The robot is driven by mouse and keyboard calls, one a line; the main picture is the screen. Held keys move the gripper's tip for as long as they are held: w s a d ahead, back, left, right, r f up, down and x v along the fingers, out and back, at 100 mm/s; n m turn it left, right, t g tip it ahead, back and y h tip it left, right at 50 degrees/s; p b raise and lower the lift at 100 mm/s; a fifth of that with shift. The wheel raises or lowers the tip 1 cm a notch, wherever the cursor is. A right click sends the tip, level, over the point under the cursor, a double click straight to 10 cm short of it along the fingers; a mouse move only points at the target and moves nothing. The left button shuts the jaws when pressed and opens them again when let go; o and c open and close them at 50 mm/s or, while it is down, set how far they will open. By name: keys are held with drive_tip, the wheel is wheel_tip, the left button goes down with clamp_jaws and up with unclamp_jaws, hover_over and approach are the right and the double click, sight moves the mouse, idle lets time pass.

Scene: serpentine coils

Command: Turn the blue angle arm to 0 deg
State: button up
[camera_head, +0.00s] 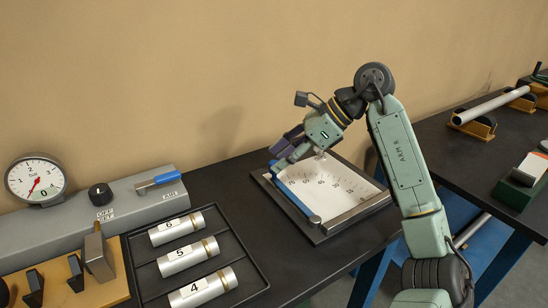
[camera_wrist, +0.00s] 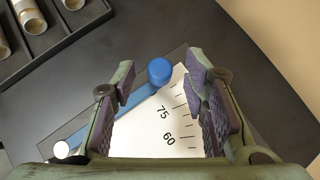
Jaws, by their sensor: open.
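The blue angle arm (camera_head: 292,196) lies across the left side of a white scale plate (camera_head: 322,182) with printed degree marks. Its pale pivot is at the near end in the head view, and its far end is by my gripper (camera_head: 283,158). In the wrist view, the arm (camera_wrist: 97,122) runs from the pale pivot at lower left to a round blue knob (camera_wrist: 159,71). The knob shows in the gap between the two open fingers of my gripper (camera_wrist: 161,80). Contact cannot be told. The marks 75 and 60 show beside the arm.
A metal bar (camera_head: 358,209) borders the plate's near right side. A black rack (camera_head: 146,276) with several numbered cylinders stands to the left. A grey panel (camera_head: 134,205) with a gauge, a knob and a blue-handled lever is behind it. Another table (camera_head: 462,165) is at right.

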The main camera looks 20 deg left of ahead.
drive_tip(key=shift+x, duration=1.4)
drive_tip(key=shift+c, duration=0.3)
clamp_jaws()
